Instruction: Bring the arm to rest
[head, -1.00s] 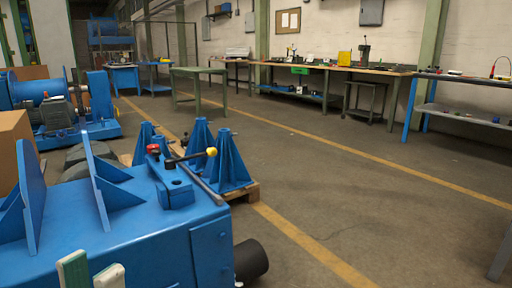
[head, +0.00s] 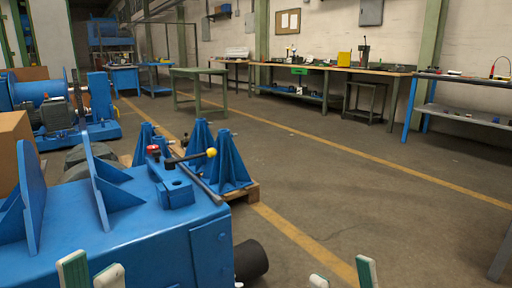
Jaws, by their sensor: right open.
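My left gripper (head: 92,275) shows at the bottom left, in front of the blue machine housing (head: 130,240). Its two pale fingertips stand close together, one with a green pad. Nothing shows between them, and the rest of it is cut off by the frame. My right gripper (head: 342,277) shows at the bottom edge, right of the housing, over the floor. Its fingertips are apart with nothing between them. Both arms are out of frame.
A lever with a yellow knob (head: 211,152) and a red knob (head: 153,149) sit on the housing. Blue stands (head: 230,163) rest on a pallet behind. A black cylinder (head: 251,260) juts from the housing's side. Open floor (head: 350,190) lies right, with workbenches (head: 330,69) along the wall.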

